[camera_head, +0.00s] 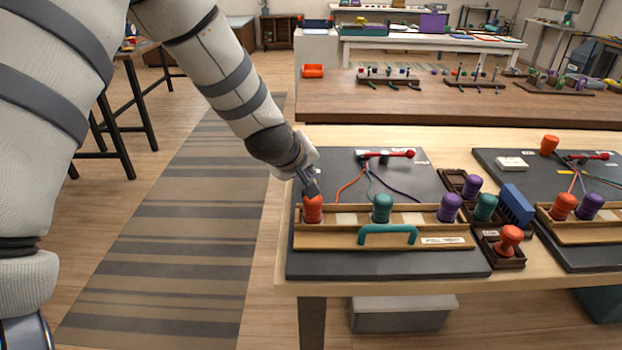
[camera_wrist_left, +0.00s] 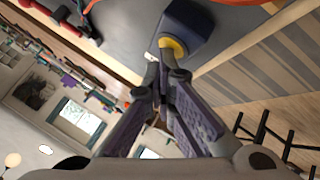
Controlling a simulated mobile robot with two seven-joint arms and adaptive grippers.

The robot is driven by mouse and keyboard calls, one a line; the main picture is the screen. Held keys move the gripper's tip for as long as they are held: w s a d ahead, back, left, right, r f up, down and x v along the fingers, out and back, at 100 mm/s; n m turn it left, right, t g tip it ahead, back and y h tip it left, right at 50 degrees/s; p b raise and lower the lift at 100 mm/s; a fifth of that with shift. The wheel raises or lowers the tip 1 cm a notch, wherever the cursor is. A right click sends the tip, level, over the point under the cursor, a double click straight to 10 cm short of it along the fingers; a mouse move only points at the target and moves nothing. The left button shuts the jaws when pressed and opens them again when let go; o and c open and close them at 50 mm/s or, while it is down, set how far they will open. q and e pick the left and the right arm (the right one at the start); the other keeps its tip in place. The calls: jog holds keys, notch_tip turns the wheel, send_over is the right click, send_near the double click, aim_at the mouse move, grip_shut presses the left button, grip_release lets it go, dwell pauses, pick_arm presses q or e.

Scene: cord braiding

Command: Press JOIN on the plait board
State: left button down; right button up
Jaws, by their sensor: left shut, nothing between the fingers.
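The dark plait board (camera_head: 390,265) lies on the light wooden table, with a wooden rack holding an orange bobbin (camera_head: 313,209), a teal bobbin (camera_head: 382,208) and a purple bobbin (camera_head: 449,208). My left gripper (camera_head: 311,187) is shut and empty at the board's left side, just behind the orange bobbin. In the left wrist view its closed fingertips (camera_wrist_left: 163,67) are at a yellow button (camera_wrist_left: 175,46) on a dark blue housing (camera_wrist_left: 188,25). They look very close to it; I cannot tell if they press it. No JOIN label is readable. My right gripper is not in view.
Orange, teal and purple cords run to a red-handled clamp (camera_head: 395,154) at the back. Small dark trays with spare bobbins (camera_head: 509,240) and a blue block (camera_head: 515,205) stand to the right, beside a second board (camera_head: 597,257). A striped rug lies left of the table.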

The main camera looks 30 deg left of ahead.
pick_arm(q)
jog(key=shift+r, duration=1)
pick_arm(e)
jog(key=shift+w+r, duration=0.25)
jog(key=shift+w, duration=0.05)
pick_arm(q)
notch_tip(320, 180, up, 5)
dwell(0.4)
